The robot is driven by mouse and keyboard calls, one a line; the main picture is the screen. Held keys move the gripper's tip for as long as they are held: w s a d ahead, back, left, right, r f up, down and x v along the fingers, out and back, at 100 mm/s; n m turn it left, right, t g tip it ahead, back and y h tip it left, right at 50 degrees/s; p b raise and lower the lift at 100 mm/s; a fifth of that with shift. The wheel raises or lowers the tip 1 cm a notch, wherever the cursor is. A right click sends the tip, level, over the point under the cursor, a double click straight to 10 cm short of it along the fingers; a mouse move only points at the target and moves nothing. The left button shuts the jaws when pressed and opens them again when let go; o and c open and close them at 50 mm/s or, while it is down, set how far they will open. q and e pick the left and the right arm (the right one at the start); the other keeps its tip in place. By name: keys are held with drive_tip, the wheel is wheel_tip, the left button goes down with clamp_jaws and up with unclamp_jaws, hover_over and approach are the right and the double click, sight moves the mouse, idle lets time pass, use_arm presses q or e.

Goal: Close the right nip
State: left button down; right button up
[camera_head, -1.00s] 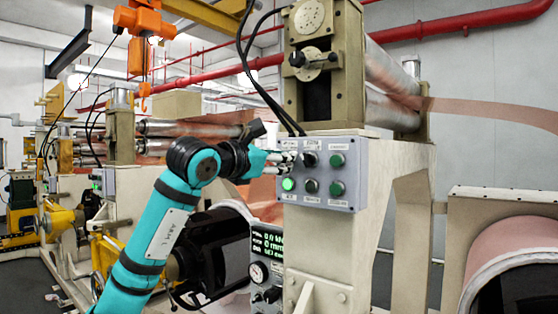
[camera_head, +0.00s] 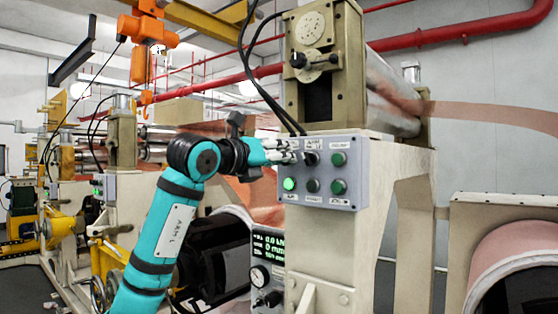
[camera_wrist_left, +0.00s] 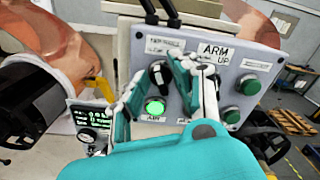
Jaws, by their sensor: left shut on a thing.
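The grey control panel (camera_head: 325,200) is on the cream machine stand in the head view and fills the middle of the left wrist view (camera_wrist_left: 240,48). It carries black selector knobs, green buttons and a lit green button (camera_head: 289,184). My left gripper (camera_head: 285,155) is at the panel's upper left, its fingers shut on the upper left black selector knob (camera_wrist_left: 158,74), which lies above the lit button in the left wrist view. The fingers hide this knob in the head view. A metal roller (camera_head: 390,95) with copper foil (camera_head: 490,114) stands behind the stand's top. My right gripper is not in view.
A second black knob (camera_head: 311,158) is close to the fingers. Black cables (camera_head: 262,85) hang above the panel. A small display box (camera_head: 268,246) stands below it. A large copper-coloured roll (camera_head: 520,255) is at the right. An orange hoist (camera_head: 148,30) hangs at the back left.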

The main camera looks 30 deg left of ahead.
use_arm(q)
drive_tip(key=shift+n, duration=0.5)
drive_tip(key=c, duration=1.4)
unclamp_jaws()
drive_tip(key=shift+w, duration=0.1)
drive_tip(key=s, duration=0.8)
drive_tip(key=s+a, duration=0.1)
drive_tip(key=s, duration=0.3)
